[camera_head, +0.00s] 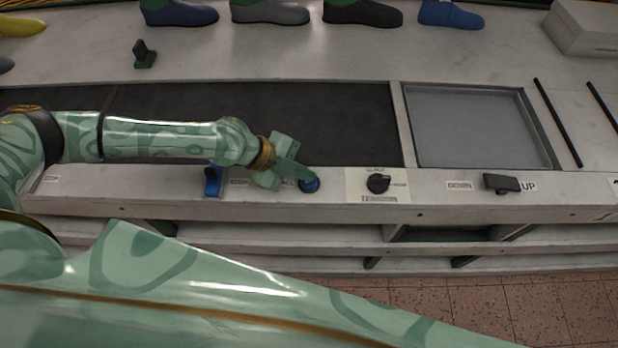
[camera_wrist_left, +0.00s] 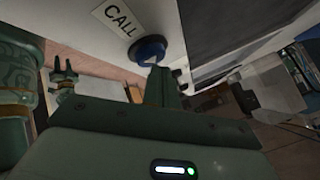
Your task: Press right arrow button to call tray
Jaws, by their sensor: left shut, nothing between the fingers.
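A round blue button (camera_head: 309,185) is set in the front rail of the counter. In the left wrist view the blue button (camera_wrist_left: 149,46) sits beside a label reading CALL (camera_wrist_left: 118,17), with a small pale mark on its face, perhaps an arrow. My left gripper (camera_head: 303,178) is shut and empty, its fingertips right at the button. In the left wrist view the shut fingers (camera_wrist_left: 162,76) overlap the button's lower edge; I cannot tell if they touch or press it. My right gripper is not in view.
On the rail, a blue switch (camera_head: 213,182) is left of the button; a black TENSION knob (camera_head: 378,183) and a black lever (camera_head: 501,183) are to the right. Behind are a dark belt (camera_head: 330,120) and a grey recessed tray (camera_head: 465,125). Several shoe lasts (camera_head: 270,12) line the back.

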